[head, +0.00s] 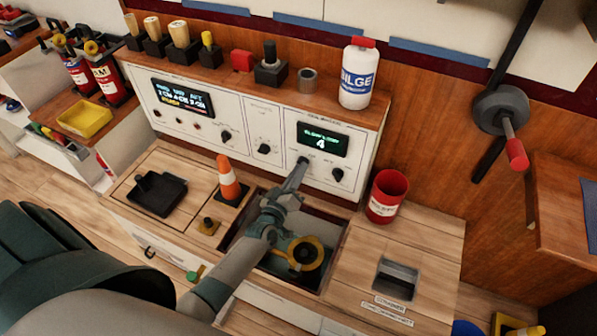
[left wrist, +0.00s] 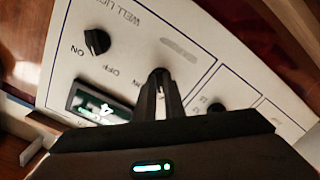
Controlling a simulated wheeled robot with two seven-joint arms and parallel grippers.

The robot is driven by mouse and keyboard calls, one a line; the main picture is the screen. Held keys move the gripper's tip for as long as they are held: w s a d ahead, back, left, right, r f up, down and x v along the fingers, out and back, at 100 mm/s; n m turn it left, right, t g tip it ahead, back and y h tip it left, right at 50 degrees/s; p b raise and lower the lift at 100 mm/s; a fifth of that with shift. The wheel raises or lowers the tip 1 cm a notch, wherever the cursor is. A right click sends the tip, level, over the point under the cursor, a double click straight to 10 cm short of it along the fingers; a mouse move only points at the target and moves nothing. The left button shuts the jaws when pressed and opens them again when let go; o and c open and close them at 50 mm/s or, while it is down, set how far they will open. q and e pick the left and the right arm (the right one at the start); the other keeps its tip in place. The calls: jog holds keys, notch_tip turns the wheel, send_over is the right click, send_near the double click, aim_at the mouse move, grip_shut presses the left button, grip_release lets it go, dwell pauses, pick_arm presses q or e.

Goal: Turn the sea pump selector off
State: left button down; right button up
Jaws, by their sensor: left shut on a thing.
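The white control panel (head: 285,135) carries a row of black knobs. My left gripper (head: 297,178) reaches it below the small display (head: 322,140) reading 4. In the left wrist view my left gripper (left wrist: 162,100) is shut on a black knob (left wrist: 160,76), its fingers on either side. Lettering is beside this knob, but its name cannot be read and its pointer is mostly hidden, so I cannot confirm it as the sea pump selector. A neighbouring knob (left wrist: 97,42) has ON and OFF marks. My right gripper is not in view.
An orange cone (head: 228,180) and a red cup (head: 387,195) stand on the counter either side of my left arm. An open well with a yellow ring (head: 320,250) lies below. A white bottle (head: 358,75) stands on the panel's top ledge.

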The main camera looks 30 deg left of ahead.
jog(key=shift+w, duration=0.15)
pick_arm(q)
jog(key=c, duration=1.9)
grip_release()
jog(key=shift+c, duration=0.2)
jog(key=shift+o, duration=0.5)
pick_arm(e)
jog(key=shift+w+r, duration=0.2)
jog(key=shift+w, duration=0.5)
pick_arm(q)
jog(key=shift+s, duration=0.15)
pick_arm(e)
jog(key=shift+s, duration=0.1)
